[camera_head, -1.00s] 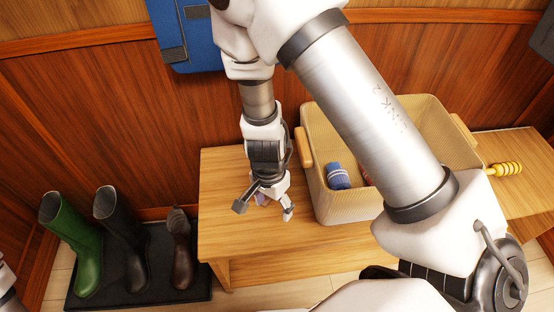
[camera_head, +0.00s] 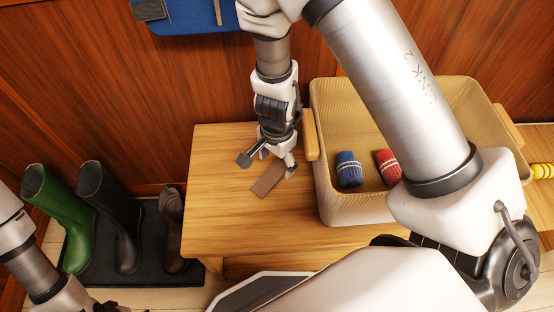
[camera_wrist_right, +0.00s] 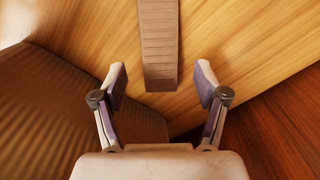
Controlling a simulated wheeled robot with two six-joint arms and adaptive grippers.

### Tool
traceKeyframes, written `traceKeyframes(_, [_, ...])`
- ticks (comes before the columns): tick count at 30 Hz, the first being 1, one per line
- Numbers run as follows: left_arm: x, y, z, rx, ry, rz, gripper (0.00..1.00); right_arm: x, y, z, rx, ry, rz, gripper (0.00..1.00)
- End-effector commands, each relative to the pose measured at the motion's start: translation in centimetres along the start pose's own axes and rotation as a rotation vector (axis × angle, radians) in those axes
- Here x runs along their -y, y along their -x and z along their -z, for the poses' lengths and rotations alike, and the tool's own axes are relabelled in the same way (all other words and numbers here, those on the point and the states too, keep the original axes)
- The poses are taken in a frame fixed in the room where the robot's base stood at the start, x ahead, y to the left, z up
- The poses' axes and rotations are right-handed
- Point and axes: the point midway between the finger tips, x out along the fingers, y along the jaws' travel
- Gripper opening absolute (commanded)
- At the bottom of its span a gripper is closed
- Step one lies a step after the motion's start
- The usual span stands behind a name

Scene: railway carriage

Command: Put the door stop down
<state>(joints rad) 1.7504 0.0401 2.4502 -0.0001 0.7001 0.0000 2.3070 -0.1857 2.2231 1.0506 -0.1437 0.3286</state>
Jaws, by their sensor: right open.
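The door stop (camera_head: 267,181) is a brown wedge lying on the wooden bench top (camera_head: 215,215), left of the basket. In the right wrist view the door stop (camera_wrist_right: 158,40) shows a ribbed surface and lies beyond the fingertips, between their lines. My right gripper (camera_head: 268,165) is open just behind the door stop; in the wrist view the open fingers (camera_wrist_right: 160,85) hold nothing. My left arm shows at the lower left of the head view, but its gripper's fingers cannot be made out.
A woven basket (camera_head: 355,210) with a blue roll (camera_head: 348,170) and a red roll (camera_head: 388,166) stands right of the gripper. Boots (camera_head: 118,220) stand on a dark tray (camera_head: 100,276) at left. The front left bench top is clear.

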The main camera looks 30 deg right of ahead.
Motion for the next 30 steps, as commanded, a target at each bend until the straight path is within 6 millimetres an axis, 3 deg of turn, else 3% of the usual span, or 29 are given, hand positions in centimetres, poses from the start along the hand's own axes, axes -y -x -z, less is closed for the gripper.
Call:
traceKeyframes(1, [0.0, -1.8, 0.0, 0.000, 0.000, 0.000, 0.68, -0.1, -2.0, 0.0, 0.001, -0.002, -0.001, 0.73])
traceKeyframes(3, [0.0, -2.6, 0.0, 0.001, 0.000, 0.000, 0.68, -0.1, -3.0, 0.0, 0.001, -0.002, -0.001, 0.73])
traceKeyframes(11, [0.0, -2.5, 0.0, 0.000, 0.000, 0.000, 0.68, 0.0, -3.0, 0.0, 0.001, -0.001, 0.000, 0.73])
traceKeyframes(12, [0.0, -2.5, 0.0, 0.000, 0.000, 0.000, 0.68, 0.0, -3.0, 0.0, 0.000, -0.001, 0.000, 0.69])
traceKeyframes(17, [0.0, -2.5, 0.0, 0.000, 0.000, 0.000, 0.68, -0.1, -3.0, 0.0, 0.000, 0.000, 0.000, 0.13])
traceKeyframes(18, [0.0, -2.5, 0.0, 0.000, 0.000, 0.000, 0.68, -0.1, -3.0, 0.0, 0.000, 0.000, 0.000, 0.07])
traceKeyframes(30, [0.0, -2.0, 0.0, 0.000, 0.000, 0.000, 0.68, -0.1, -2.4, 0.0, 0.000, 0.001, 0.000, 0.07])
